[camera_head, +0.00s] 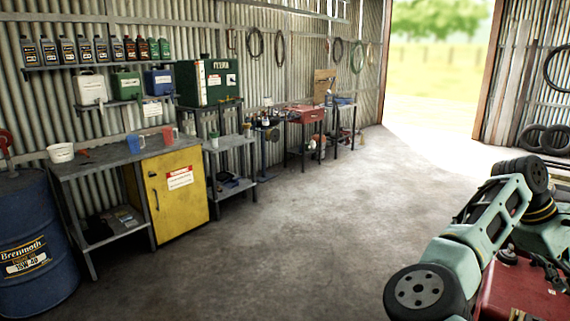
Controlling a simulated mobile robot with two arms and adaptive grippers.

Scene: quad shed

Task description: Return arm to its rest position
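One arm of mine, pale green with black joints, is folded at the lower right of the head view. Its upper joint is raised and a round black joint faces me near the bottom edge. I cannot make out any gripper fingers on it. My other arm does not show. A red surface with small dark parts (520,290) lies below and beside the folded arm; I cannot tell what it is.
A grey workbench (90,167) with a yellow cabinet (178,200) stands at left beside a blue drum (30,240). A green cabinet (200,85) and red toolbox (305,115) stand farther along the wall. The concrete floor is clear toward the open doorway.

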